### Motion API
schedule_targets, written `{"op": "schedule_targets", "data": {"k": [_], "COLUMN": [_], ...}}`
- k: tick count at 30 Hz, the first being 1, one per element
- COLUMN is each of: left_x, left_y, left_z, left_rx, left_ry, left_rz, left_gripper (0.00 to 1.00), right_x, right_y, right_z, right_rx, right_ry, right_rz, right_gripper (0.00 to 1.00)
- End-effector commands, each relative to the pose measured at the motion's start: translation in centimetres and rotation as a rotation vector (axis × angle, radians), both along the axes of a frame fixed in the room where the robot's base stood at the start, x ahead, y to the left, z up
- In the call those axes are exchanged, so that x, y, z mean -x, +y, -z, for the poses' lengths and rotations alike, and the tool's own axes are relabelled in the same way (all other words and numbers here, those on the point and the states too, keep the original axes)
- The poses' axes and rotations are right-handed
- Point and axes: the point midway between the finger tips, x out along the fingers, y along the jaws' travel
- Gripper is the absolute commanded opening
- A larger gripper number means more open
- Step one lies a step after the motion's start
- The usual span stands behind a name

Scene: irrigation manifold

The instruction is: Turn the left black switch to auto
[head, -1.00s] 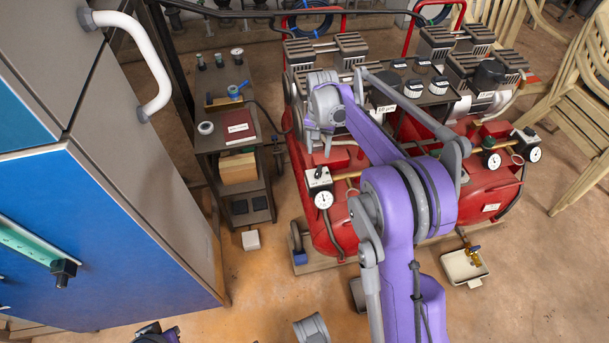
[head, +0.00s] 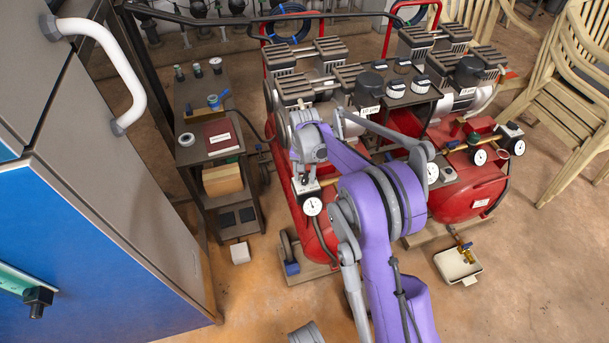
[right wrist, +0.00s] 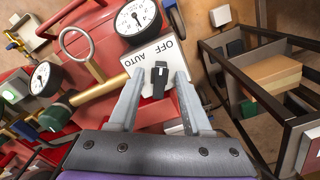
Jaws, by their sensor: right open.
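The left black switch (right wrist: 159,82) is a small black knob on a white plate marked OFF and AUTO in the right wrist view. Its long side lies closer to the OFF mark than to AUTO. My right gripper (right wrist: 157,87) is open, with one finger on each side of the knob; I cannot tell whether either touches it. In the head view the white switch box (head: 305,187) sits at the front of the left red compressor, just below my right wrist, which hides most of the gripper and knob.
A dark cart (head: 215,165) stands left of the compressor, and a blue and grey cabinet (head: 110,230) is at far left.

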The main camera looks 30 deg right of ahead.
Motion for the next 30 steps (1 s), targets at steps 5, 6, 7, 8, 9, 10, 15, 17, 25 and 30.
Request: {"op": "schedule_targets", "data": {"k": [5, 6, 7, 8, 9, 10, 15, 17, 25, 30], "left_x": [0.00, 0.00, 0.00, 0.00, 0.00, 0.00, 0.00, 0.00, 0.02, 0.04], "left_y": [0.00, 0.00, 0.00, 0.00, 0.00, 0.00, 0.00, 0.00, 0.00, 0.00], "left_z": [0.00, 0.00, 0.00, 0.00, 0.00, 0.00, 0.00, 0.00, -0.15, -0.39], "left_rx": [0.000, 0.000, 0.000, 0.000, 0.000, 0.000, 0.000, 0.000, 0.000, 0.000], "left_ry": [0.000, 0.000, 0.000, 0.000, 0.000, 0.000, 0.000, 0.000, 0.000, -0.001], "left_rz": [0.000, 0.000, 0.000, 0.000, 0.000, 0.000, 0.000, 0.000, 0.000, 0.000], "left_gripper": [0.00, 0.00, 0.00, 0.00, 0.00, 0.00, 0.00, 0.00, 0.00, 0.00], "right_x": [0.00, 0.00, 0.00, 0.00, 0.00, 0.00, 0.01, 0.01, 0.03, 0.07], "right_y": [0.00, 0.00, 0.00, 0.00, 0.00, 0.00, -0.01, -0.01, -0.04, -0.11], "right_z": [-0.02, -0.02, -0.02, -0.02, -0.02, -0.02, -0.03, -0.03, -0.07, -0.09], "right_rx": [0.000, 0.000, 0.000, 0.000, 0.000, 0.000, 0.000, 0.000, 0.000, 0.000], "right_ry": [0.000, 0.000, 0.000, 0.000, 0.000, 0.000, 0.000, 0.000, 0.000, 0.000], "right_rz": [0.000, 0.000, 0.000, 0.000, 0.000, 0.000, 0.000, -0.001, -0.058, -0.160], "right_gripper": [0.20, 0.13, 0.07, 0.02, 0.00, 0.00, 0.00, 0.00, 0.00, 0.00]}}
